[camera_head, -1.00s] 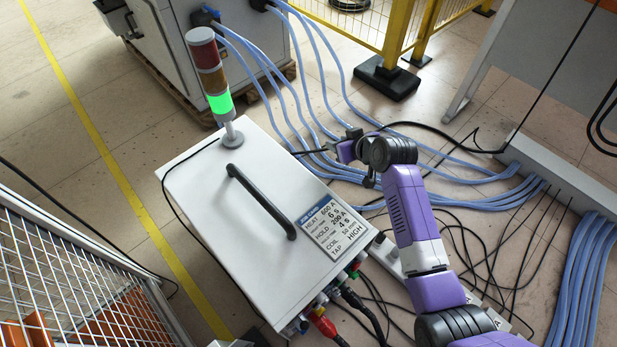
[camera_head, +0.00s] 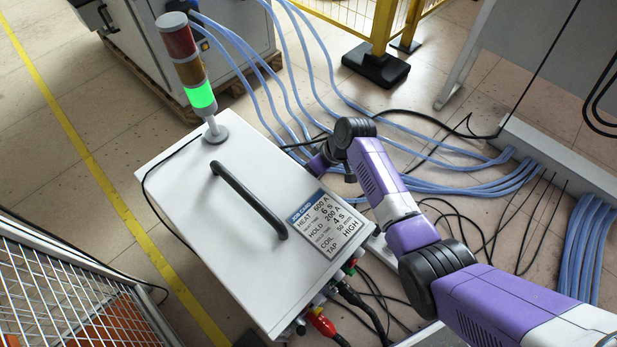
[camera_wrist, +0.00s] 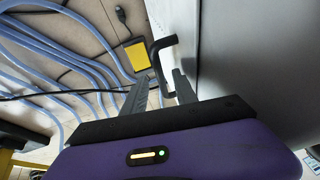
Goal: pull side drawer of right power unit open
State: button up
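The power unit (camera_head: 235,235) is a white box with a black top handle, a signal tower lit green, and a settings label. Its right side, by my arm, is mostly hidden in the head view. In the wrist view its pale side panel (camera_wrist: 235,60) fills the right, with a black bar handle (camera_wrist: 156,58) standing out from it. My gripper (camera_wrist: 161,75) is open, its fingers pointing along the panel. The handle's lower part appears between the fingers; I cannot tell whether they touch it. The fingers are hidden in the head view. The drawer's edges do not show clearly.
Blue hoses (camera_head: 450,187) and black cables run over the floor right of the unit. A yellow pad (camera_wrist: 138,60) lies on the floor beyond the handle. A mesh fence (camera_head: 60,290) stands at the left. A grey cable duct (camera_head: 560,160) is at the right.

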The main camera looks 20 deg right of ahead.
jog(key=shift+x, duration=0.85)
grip_shut()
dwell(0.8)
